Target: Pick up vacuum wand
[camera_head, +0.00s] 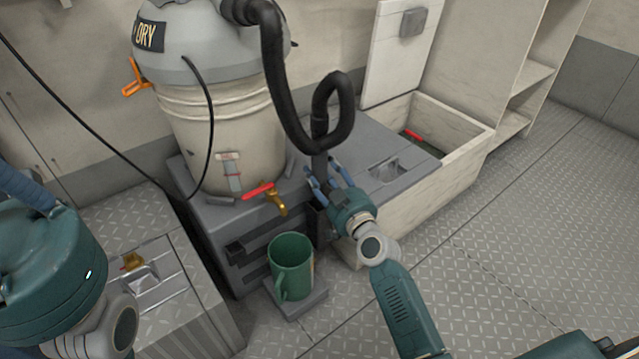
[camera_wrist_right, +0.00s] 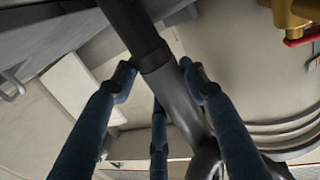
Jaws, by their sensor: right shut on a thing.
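The vacuum wand (camera_wrist_right: 150,45) is a dark tube at the end of a black ribbed hose (camera_head: 272,75). The hose runs from the top of a grey-and-cream wet/dry vacuum (camera_head: 222,110) and loops down to the wand. My right gripper (camera_head: 325,180) is at the wand beside the grey bench; its blue fingers are shut on the wand, which also shows in the head view (camera_head: 319,163). In the right wrist view the gripper's fingers (camera_wrist_right: 158,80) surround the tube. The lower part of the wand is mostly hidden by the gripper. My left arm shows at the left edge, its gripper out of view.
A green mug (camera_head: 291,262) stands on a small grey step below the bench. A brass valve with a red handle (camera_head: 270,193) juts from the vacuum. An open bin (camera_head: 455,130) with a raised lid is at the right. The plated floor (camera_head: 530,220) is clear there.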

